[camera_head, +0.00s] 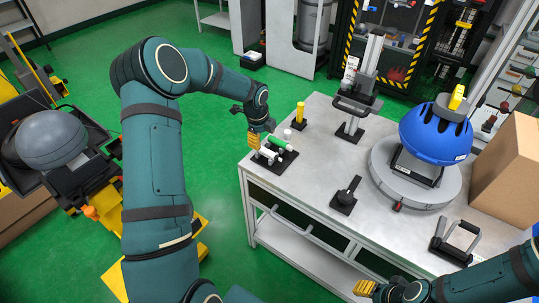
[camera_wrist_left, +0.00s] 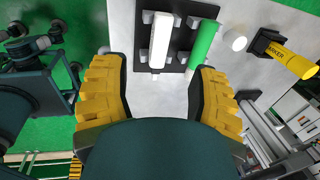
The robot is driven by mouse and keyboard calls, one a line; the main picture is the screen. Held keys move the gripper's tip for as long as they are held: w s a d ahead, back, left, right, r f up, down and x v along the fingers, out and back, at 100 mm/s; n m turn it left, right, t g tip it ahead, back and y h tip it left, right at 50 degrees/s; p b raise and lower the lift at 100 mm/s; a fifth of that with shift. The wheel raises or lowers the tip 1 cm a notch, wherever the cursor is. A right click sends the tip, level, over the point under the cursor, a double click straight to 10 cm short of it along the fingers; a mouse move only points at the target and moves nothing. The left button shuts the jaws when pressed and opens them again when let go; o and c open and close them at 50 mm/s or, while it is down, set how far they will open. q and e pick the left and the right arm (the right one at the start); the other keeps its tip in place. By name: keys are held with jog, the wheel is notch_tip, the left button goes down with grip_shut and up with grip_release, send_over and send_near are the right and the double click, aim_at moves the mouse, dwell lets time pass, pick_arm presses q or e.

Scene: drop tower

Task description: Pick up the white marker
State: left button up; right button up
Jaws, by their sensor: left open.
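The white marker (camera_wrist_left: 161,40) lies in a black holder on the grey table, beside a green marker (camera_wrist_left: 205,45). In the head view the white marker (camera_head: 268,156) is partly hidden by my left gripper (camera_head: 254,140). In the left wrist view my left gripper (camera_wrist_left: 161,72) is open and empty, its yellow fingers on either side of the white marker's near end, with the marker between their lines. I cannot tell whether they touch it. My right gripper (camera_head: 364,288) is at the bottom of the head view, away from the markers; its jaw opening is unclear.
A yellow marker (camera_wrist_left: 285,58) stands in a black holder to the right, with a white round piece (camera_wrist_left: 235,41) near it. The table (camera_head: 300,185) also bears a black clamp stand (camera_head: 353,105), a blue dome (camera_head: 436,132) and a cardboard box (camera_head: 510,175).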

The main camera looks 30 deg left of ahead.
aim_at(266, 151)
pick_arm(q)
jog(key=f, duration=0.3)
jog(key=shift+w+f, duration=0.25)
jog(key=shift+w, duration=0.1)
jog(key=f+b, duration=0.1)
jog(key=f, duration=0.1)
jog(key=w+f, duration=0.1)
jog(key=f, duration=0.2)
jog(key=shift+d+b, duration=0.15)
jog(key=shift+b, duration=0.25)
grip_shut()
